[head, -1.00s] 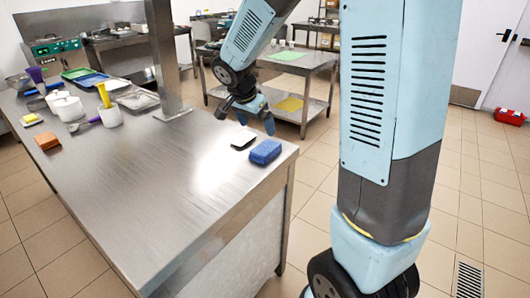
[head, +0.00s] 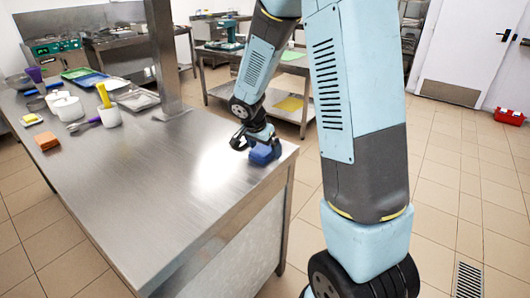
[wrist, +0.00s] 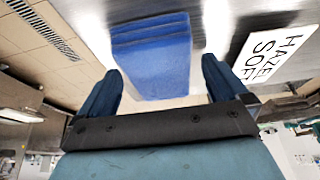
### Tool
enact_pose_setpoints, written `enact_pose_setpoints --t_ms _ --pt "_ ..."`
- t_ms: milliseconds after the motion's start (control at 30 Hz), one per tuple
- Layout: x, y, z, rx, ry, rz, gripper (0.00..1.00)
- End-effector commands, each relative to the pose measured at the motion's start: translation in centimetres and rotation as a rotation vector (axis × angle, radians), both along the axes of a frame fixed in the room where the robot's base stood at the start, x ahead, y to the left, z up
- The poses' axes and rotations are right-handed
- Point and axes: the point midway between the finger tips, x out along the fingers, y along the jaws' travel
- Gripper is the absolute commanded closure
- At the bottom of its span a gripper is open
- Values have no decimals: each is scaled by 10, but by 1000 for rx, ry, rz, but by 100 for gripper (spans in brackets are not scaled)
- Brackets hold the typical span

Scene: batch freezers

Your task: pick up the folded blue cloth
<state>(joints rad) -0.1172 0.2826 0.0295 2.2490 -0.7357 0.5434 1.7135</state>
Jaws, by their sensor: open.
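The folded blue cloth (head: 265,154) lies near the right corner of the steel table (head: 190,190). My gripper (head: 253,143) is low over the tabletop, right at the cloth, and partly hides it. In the wrist view the cloth (wrist: 152,55) shows as a stack of folded layers, lying ahead of and between the two spread fingers of my gripper (wrist: 160,82). There is a gap at each side, and I see no finger closed on the cloth.
A steel post (head: 165,60) stands on the table. White pots (head: 67,107), a yellow-handled tool (head: 104,95) and an orange block (head: 46,141) are at the left. The table's middle is clear.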

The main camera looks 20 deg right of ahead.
Motion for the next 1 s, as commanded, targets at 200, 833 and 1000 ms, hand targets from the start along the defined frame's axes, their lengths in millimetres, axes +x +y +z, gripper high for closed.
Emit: enact_pose_setpoints --t_ms 200,833,1000 --pt "1 -1 -2 1 -1 0 0" --pt "1 0 -2 1 -1 2 54" --pt "1 0 -2 0 -2 2 54"
